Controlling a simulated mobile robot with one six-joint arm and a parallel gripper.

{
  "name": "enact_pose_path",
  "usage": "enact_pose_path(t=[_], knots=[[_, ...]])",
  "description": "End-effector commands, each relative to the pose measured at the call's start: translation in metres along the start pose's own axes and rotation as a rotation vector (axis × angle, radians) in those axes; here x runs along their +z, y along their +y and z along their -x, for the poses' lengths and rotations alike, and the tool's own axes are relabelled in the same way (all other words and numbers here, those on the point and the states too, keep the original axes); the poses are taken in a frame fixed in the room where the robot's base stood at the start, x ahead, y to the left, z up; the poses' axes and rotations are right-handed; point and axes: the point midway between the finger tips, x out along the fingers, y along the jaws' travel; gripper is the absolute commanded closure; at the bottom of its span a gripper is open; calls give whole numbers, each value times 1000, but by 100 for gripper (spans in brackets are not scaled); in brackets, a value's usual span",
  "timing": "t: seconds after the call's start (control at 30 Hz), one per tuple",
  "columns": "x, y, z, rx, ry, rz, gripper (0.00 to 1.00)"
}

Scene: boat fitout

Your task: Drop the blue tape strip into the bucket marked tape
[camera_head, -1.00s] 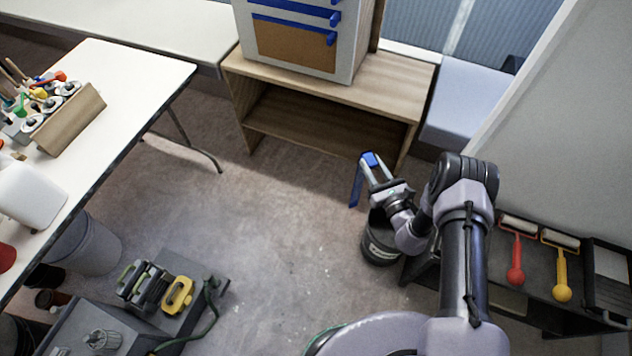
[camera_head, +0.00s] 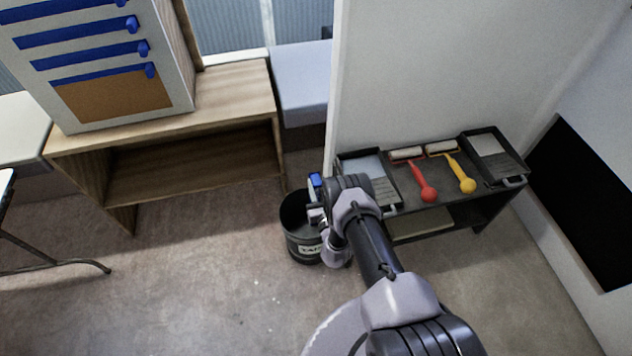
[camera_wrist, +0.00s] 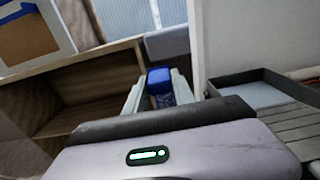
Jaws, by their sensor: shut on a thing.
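My gripper (camera_head: 318,196) is shut on the blue tape strip (camera_head: 315,181). In the wrist view the strip (camera_wrist: 159,78) sits between the two fingers of the gripper (camera_wrist: 158,92). The black bucket (camera_head: 301,226) stands on the floor below and left of the gripper, with a pale label on its front. The label is partly hidden by my arm, and only part of its lettering shows. The gripper is over the bucket's right side as seen from the head camera. Its height above the rim is hard to tell.
A wooden bench (camera_head: 230,95) carries a cabinet with several more blue strips (camera_head: 85,30). A low dark shelf holds trays (camera_head: 495,150), a red roller (camera_head: 428,192) and a yellow roller (camera_head: 466,184). A white wall panel (camera_head: 420,80) rises behind it. Open floor lies left of the bucket.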

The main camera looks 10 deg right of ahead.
Motion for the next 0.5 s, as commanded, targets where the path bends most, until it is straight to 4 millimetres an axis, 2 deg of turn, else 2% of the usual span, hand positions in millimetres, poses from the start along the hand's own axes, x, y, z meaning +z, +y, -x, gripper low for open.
enact_pose_path(t=[0.03, 0.2, 0.4, 0.5], knots=[[-24, 0, 0, 0, 0, 0, 100], [-72, 0, 0, 1, 0, -1, 100], [-118, 0, 0, 1, 0, 0, 100], [-130, 0, 0, 1, -1, 0, 100]])
